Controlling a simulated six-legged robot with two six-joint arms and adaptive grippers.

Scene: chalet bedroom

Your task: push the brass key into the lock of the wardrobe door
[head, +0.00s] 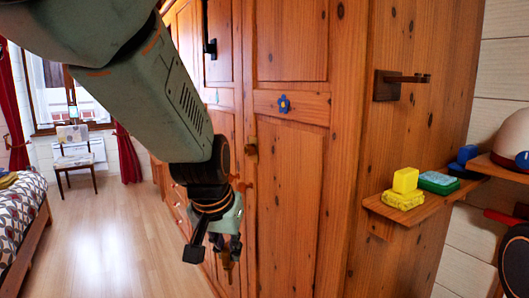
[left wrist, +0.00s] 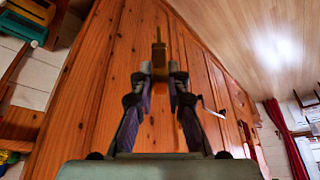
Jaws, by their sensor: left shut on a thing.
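My left gripper (head: 226,240) hangs in front of the wardrobe door (head: 290,190), fingers pointing down. It is shut on the brass key (head: 228,264), which sticks out below the fingertips. In the left wrist view the key (left wrist: 159,52) stands between the two fingertips (left wrist: 158,75), pointing away from the camera. A small brass-coloured fitting (head: 251,150) sits on the door's edge, above the key and apart from it. I cannot tell whether it is the lock; no keyhole is clear. My right gripper is not in view.
A small wooden shelf (head: 420,213) on the wardrobe's side holds yellow and green blocks. A dark hook bracket (head: 390,84) sticks out above it. A bed (head: 32,240) stands at the left and a chair (head: 74,155) at the back. The floor between is clear.

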